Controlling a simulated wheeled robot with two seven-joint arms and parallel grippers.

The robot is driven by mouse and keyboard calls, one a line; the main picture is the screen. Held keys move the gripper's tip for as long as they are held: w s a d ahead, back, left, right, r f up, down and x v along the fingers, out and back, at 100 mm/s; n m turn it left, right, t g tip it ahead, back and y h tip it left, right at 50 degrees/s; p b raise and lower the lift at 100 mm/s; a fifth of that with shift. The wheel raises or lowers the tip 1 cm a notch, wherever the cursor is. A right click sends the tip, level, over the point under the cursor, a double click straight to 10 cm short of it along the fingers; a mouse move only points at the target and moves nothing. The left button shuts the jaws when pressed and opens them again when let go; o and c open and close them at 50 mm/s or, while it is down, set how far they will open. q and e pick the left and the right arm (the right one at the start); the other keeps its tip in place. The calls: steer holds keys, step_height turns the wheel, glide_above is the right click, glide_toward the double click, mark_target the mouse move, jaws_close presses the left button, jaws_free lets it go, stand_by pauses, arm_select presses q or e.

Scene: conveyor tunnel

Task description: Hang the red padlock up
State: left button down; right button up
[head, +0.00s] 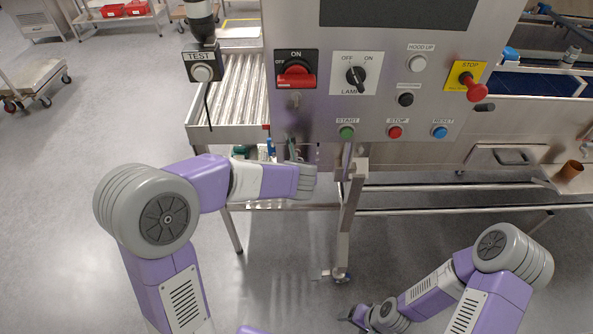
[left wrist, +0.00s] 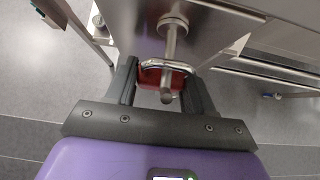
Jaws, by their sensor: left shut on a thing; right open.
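The red padlock (left wrist: 150,78) is between the two fingers of my left gripper (left wrist: 165,90) in the left wrist view, shut on its body. Its metal shackle (left wrist: 180,65) crosses a metal peg (left wrist: 171,45) that sticks out from a round base on the steel panel. The peg's tip shows in front of the red body. I cannot tell for sure whether the shackle is around the peg. In the head view the left gripper (head: 295,152) is below the red ON switch; the padlock is hidden there. My right gripper (head: 354,315) is open and low, away from the panel.
The steel control panel (head: 325,125) has a red rotary switch (head: 295,72), a lamp knob (head: 355,75), several buttons and a red stop knob (head: 470,85). A metal leg (head: 348,220) stands right of the left hand. A roller conveyor (head: 240,90) is behind.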

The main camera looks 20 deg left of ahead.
arm_select(q)
steer(key=shift+f, duration=0.2)
steer(key=shift+c, duration=1.7)
jaws_free()
steer(key=shift+r, duration=0.1)
steer(key=p+v, duration=0.1)
steer(key=v, duration=0.6)
steer(key=shift+s, duration=0.25)
steer(key=shift+d+r, duration=0.1)
